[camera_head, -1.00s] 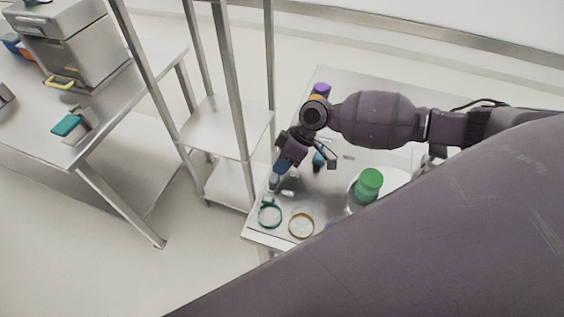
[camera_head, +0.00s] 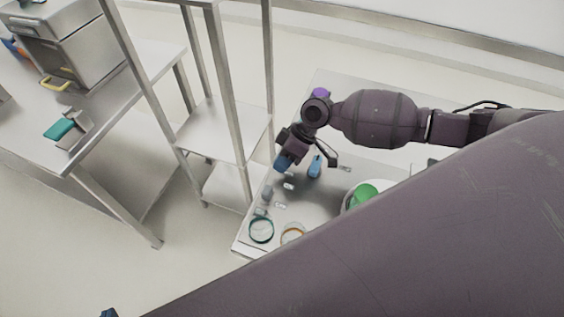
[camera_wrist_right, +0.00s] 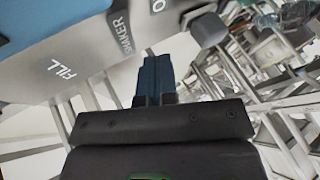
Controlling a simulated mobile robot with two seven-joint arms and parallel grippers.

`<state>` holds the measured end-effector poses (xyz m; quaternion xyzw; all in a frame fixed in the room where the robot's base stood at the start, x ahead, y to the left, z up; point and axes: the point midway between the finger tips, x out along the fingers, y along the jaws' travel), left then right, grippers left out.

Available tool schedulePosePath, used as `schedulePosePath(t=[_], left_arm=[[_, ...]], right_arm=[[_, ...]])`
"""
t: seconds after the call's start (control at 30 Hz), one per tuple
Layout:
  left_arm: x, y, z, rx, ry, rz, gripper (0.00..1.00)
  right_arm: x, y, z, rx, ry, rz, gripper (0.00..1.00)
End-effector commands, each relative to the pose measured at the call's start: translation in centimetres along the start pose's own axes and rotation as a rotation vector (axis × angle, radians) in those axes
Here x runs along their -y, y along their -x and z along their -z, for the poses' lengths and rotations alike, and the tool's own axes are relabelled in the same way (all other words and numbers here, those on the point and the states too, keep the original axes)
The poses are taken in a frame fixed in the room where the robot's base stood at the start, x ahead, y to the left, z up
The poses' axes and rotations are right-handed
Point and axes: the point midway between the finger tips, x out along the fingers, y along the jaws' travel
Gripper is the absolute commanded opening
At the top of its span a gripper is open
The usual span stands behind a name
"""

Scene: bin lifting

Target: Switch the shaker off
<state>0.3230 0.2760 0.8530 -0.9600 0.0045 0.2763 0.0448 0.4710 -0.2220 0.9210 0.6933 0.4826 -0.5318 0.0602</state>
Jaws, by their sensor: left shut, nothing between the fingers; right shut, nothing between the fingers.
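The bench top (camera_head: 330,195) bears small white labels and small grey-blue lever-like parts (camera_head: 267,191) near its left edge. My right gripper (camera_head: 281,164) is shut and empty above that edge. In the right wrist view its blue fingers (camera_wrist_right: 154,80) are together beside a grey panel (camera_wrist_right: 95,55) lettered FILL and SHAKER. A dark grey rounded knob (camera_wrist_right: 207,28) stands beyond the fingertips near a 0 mark; the fingers look apart from it. Which way the shaker switch is set cannot be told. My left gripper (camera_head: 108,312) only just shows at the bottom edge.
A teal ring (camera_head: 261,231) and an orange ring (camera_head: 292,233) lie at the bench's front corner. A green round object (camera_head: 364,194) is partly hidden by my arm. A light blue part (camera_head: 315,166) stands beside the right gripper. A metal shelf rack (camera_head: 222,130) stands left.

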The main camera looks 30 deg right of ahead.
Motion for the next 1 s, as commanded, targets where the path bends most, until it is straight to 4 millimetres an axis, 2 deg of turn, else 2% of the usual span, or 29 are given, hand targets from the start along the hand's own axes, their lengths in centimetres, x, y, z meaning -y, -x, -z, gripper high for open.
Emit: schedulePosePath(t=[0.03, 0.1, 0.4, 0.6, 1.0], left_arm=[[-0.1, -0.1, -0.2, 0.000, 0.001, 0.000, 0.00], [-0.1, -0.3, -0.3, -0.001, 0.002, 0.000, 0.00], [0.2, -0.4, -0.7, 0.001, -0.004, 0.002, 0.00], [0.1, -0.4, -0.5, -0.004, -0.003, 0.001, 0.00], [0.0, -0.5, -0.4, -0.005, -0.002, 0.001, 0.00]], right_arm=[[-0.3, 1.4, -0.1, -0.001, 0.001, -0.009, 0.00], [-0.3, 2.8, -0.1, 0.000, 0.001, -0.008, 0.00], [-0.2, 7.8, -0.1, 0.000, 0.001, -0.007, 0.00], [-0.1, 9.2, 0.0, -0.001, 0.001, -0.005, 0.00], [-0.1, 9.3, 0.0, 0.000, 0.001, -0.005, 0.00]])
